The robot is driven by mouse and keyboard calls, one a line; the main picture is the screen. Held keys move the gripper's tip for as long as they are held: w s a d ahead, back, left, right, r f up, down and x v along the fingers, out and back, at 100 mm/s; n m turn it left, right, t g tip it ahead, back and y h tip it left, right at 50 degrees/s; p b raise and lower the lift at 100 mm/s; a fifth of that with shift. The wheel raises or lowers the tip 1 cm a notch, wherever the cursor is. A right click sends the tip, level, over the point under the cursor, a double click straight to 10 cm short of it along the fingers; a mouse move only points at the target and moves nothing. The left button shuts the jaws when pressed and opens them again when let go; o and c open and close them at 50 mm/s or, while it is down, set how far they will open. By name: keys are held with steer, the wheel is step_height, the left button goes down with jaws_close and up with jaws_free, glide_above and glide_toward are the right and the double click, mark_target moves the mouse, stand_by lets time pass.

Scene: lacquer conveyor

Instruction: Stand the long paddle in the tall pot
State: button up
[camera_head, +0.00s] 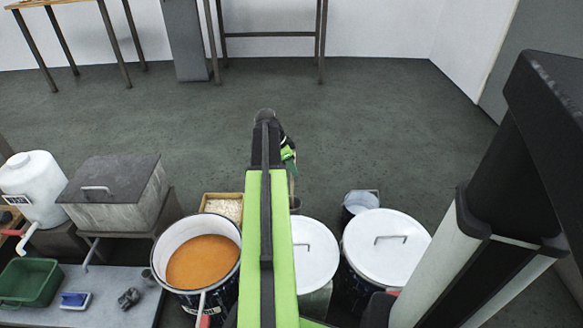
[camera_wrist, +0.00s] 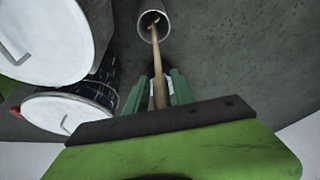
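The long paddle is a pale wooden shaft (camera_wrist: 157,66) that runs between the green fingers of my gripper (camera_wrist: 156,90) in the wrist view. Its far end lies over the round mouth of the tall pot (camera_wrist: 140,30) and appears to be inside it. In the head view my gripper (camera_head: 288,155) hangs past the end of my green arm, with the paddle (camera_head: 292,182) below it and the grey pot (camera_head: 296,203) under that. The fingers lie close on both sides of the shaft; whether they press on it I cannot tell. The pot's lower part is hidden.
A pot of orange lacquer (camera_head: 203,262) stands left of my arm, with a box of pale bits (camera_head: 224,208) behind it. White-lidded drums (camera_head: 385,248) and a small bucket (camera_head: 361,201) stand to the right.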

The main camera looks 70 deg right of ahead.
steer(key=shift+o, duration=1.3)
steer(key=p+v, duration=1.6)
steer(key=v, duration=0.1)
steer(key=shift+r, duration=0.2)
